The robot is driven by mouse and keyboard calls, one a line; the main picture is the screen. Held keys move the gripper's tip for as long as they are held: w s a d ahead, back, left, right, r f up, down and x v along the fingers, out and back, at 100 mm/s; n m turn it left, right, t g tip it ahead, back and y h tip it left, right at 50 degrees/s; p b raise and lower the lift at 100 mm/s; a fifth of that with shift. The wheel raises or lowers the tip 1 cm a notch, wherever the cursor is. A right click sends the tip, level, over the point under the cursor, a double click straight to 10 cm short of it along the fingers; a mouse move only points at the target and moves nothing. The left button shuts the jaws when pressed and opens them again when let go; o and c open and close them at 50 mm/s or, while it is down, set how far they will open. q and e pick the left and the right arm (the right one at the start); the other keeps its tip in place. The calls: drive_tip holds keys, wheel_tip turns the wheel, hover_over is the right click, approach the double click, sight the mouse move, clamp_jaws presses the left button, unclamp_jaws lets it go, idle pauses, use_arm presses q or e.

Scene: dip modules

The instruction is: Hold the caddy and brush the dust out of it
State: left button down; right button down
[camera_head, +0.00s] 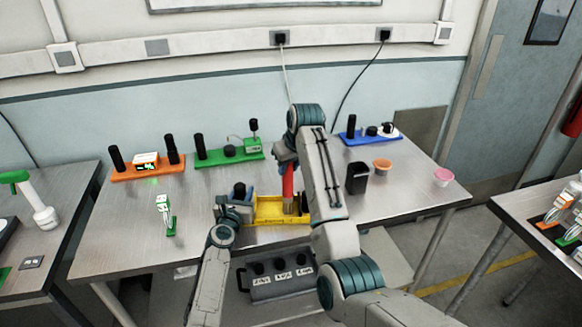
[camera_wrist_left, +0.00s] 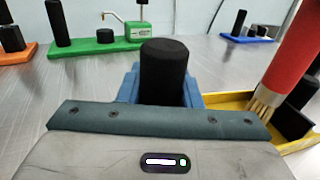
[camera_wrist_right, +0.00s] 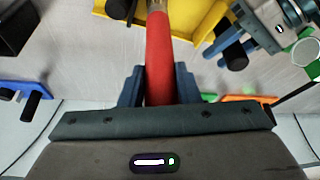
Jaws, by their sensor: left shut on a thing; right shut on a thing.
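The yellow caddy (camera_head: 268,221) sits on the middle table near its front edge. A black upright post (camera_wrist_left: 165,72) stands at the caddy's left end, and my left gripper (camera_head: 239,196) is shut on it. The join between post and caddy is hidden. My right gripper (camera_head: 287,163) is shut on the red handle of the brush (camera_head: 288,187), above the caddy. In the left wrist view the brush (camera_wrist_left: 297,55) is tilted, with its pale bristles down inside the caddy (camera_wrist_left: 215,101), beside a black block. I cannot make out any dust.
An orange module (camera_head: 148,175), a green module (camera_head: 230,157) and a blue module (camera_head: 368,138) stand behind. A black cup (camera_head: 357,178), an orange bowl (camera_head: 382,165) and a pink bowl (camera_head: 443,177) are at right. A small green-white device (camera_head: 165,213) stands left.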

drive_tip(key=shift+a, duration=3.8)
drive_tip(key=d, duration=0.8)
drive_tip(key=shift+r, duration=0.15)
